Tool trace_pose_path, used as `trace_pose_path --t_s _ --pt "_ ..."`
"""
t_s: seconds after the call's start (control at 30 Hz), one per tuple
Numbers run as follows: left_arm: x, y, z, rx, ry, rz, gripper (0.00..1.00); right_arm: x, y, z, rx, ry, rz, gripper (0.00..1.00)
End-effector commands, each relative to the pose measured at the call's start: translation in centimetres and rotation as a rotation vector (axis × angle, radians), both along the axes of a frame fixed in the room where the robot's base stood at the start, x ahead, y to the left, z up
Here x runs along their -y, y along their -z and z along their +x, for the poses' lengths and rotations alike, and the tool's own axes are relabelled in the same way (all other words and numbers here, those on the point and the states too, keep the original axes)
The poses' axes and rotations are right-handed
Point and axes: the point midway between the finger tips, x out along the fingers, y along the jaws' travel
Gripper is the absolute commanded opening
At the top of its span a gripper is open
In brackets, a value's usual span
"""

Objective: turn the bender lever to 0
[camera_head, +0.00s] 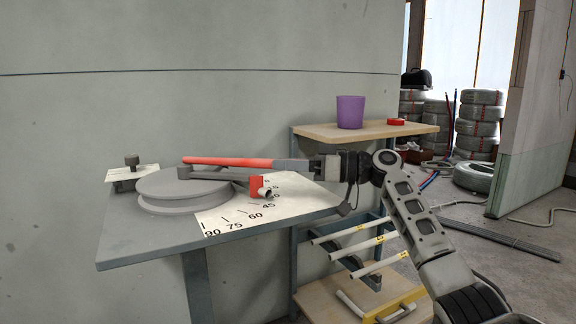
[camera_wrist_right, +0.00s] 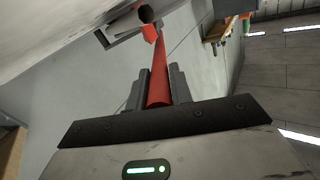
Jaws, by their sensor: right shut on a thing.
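The bender stands on a grey table, with a round grey former (camera_head: 185,192). Its lever has a long red handle (camera_head: 228,161), lying across above the former's far side; the handle also shows in the right wrist view (camera_wrist_right: 159,75). My right gripper (camera_head: 290,165) is shut on the handle, with a finger on each side of it. A red block (camera_head: 257,186) with a short conduit end sits beside the former. The white angle scale (camera_head: 240,217) reads 90, 75, 60, 45 from front left; its smaller numbers are partly hidden. I cannot read the lever's exact angle. My left gripper is not in view.
A wooden-topped shelf (camera_head: 312,132) with a purple cup (camera_head: 350,112) and a red ring (camera_head: 395,122) stands right of the table. A rack with pale tubes (camera_head: 350,250) is below. The wall is close behind the bender. Conduit reels (camera_head: 478,125) stand at back right.

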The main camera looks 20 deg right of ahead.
Motion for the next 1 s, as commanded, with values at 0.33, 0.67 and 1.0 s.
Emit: trace_pose_path --t_s 0.33,0.67,1.0 --pt "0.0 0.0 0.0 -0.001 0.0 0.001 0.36 0.0 0.0 0.0 -0.001 0.001 -0.001 0.43" --pt "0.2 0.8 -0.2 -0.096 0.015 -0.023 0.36 2.9 -0.1 -1.9 -0.002 0.004 -0.002 0.43" --pt "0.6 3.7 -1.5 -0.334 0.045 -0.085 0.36 9.6 -0.1 -6.5 -0.002 0.005 -0.002 0.43"
